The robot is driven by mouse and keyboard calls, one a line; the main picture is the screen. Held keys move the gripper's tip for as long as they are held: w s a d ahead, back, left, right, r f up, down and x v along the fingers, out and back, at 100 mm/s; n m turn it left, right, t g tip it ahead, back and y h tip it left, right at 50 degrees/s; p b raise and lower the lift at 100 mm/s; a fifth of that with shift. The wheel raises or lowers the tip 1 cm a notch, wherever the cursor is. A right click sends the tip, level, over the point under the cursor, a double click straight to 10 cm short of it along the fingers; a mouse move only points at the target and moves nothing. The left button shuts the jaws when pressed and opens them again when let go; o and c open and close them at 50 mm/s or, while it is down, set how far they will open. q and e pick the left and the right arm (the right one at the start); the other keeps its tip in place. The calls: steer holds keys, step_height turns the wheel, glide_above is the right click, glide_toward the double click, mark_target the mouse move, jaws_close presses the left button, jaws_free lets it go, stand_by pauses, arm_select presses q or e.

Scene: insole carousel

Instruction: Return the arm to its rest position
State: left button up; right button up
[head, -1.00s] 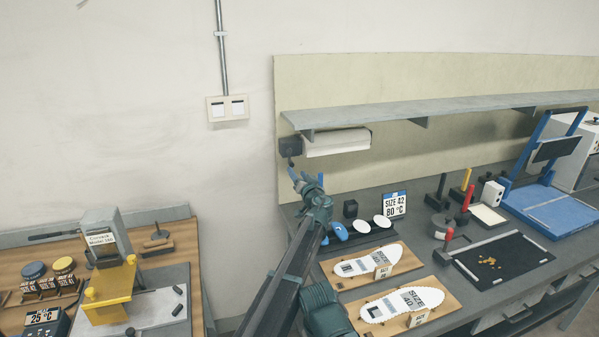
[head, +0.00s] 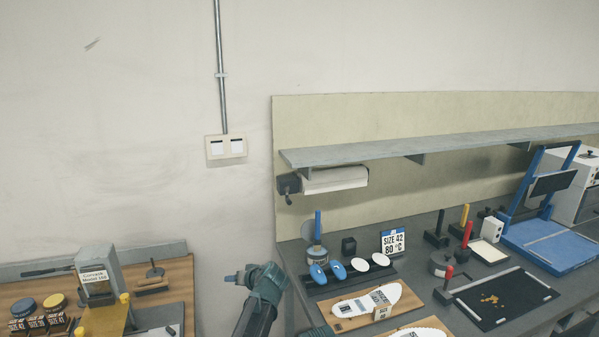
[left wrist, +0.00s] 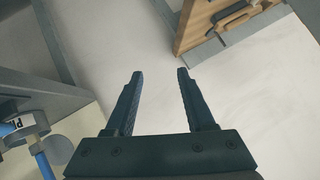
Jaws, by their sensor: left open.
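My left gripper (head: 234,278) is in the gap between the two benches in the head view, turned toward the left. Its forearm comes up from the bottom edge.
The left bench (head: 185,290) holds a grey and yellow device (head: 98,272). A shelf (head: 350,155) with a paper roll (head: 335,179) hangs behind.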

arm_select(q)
steer(key=s+d+f+m+g+h, duration=0.1)
steer(key=s+f+g+h, duration=0.35)
steer(key=s, duration=0.85)
steer(key=s+f+m+g+h, duration=0.1)
steer(key=s+f+g+h, duration=0.3)
steer(key=s, duration=1)
steer(key=s+d+m+y, duration=0.2)
steer(key=s+d+m, duration=0.2)
steer(key=d, duration=0.7)
steer(key=shift+s+d+f, duration=0.4)
steer(key=shift+s+f, duration=0.05)
steer(key=shift+s, duration=0.45)
